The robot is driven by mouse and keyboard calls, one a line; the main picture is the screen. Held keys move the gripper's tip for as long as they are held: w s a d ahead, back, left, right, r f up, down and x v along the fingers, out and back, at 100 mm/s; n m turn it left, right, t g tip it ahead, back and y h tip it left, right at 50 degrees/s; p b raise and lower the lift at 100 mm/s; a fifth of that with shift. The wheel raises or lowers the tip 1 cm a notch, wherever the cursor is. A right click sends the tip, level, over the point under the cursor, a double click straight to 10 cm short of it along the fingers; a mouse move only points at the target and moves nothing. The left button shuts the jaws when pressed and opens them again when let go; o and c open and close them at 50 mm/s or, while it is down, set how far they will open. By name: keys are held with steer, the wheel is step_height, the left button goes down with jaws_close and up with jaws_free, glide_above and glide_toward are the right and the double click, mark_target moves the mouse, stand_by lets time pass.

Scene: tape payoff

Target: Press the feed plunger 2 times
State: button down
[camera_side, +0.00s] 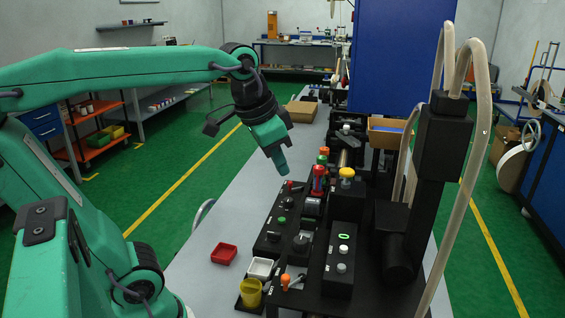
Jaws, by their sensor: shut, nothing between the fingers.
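My gripper (283,170) is shut and empty. It points down in the air above the left part of the black machine panel, touching nothing that I can see. To its right stand a red upright knob (319,180) and a yellow-capped knob (347,174) on a black block. Which of these is the feed plunger I cannot tell from this view. A black panel (268,238) with small buttons lies below and in front of the gripper.
An orange-topped lever (285,281) rises near the front. A tall black column (436,170) with pale hoses blocks the right. The grey tabletop at left is mostly clear.

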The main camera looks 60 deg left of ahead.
steer(key=w+a+r+m+g, duration=0.1)
steer(key=w+r+m+g, duration=0.15)
steer(key=w+r, duration=0.5)
steer(key=m+g, duration=0.2)
steer(key=m, duration=0.2)
glide_above(346, 170)
steer(key=shift+s+d+r+t, duration=0.1)
steer(key=shift+s+r+t, duration=0.05)
steer(key=shift+r+t, duration=0.1)
steer(key=shift+f, duration=0.2)
steer(key=shift+w+f, duration=0.2)
steer(key=shift+f, duration=6.7)
steer(key=shift+f, duration=0.1)
steer(key=shift+f, duration=1.4)
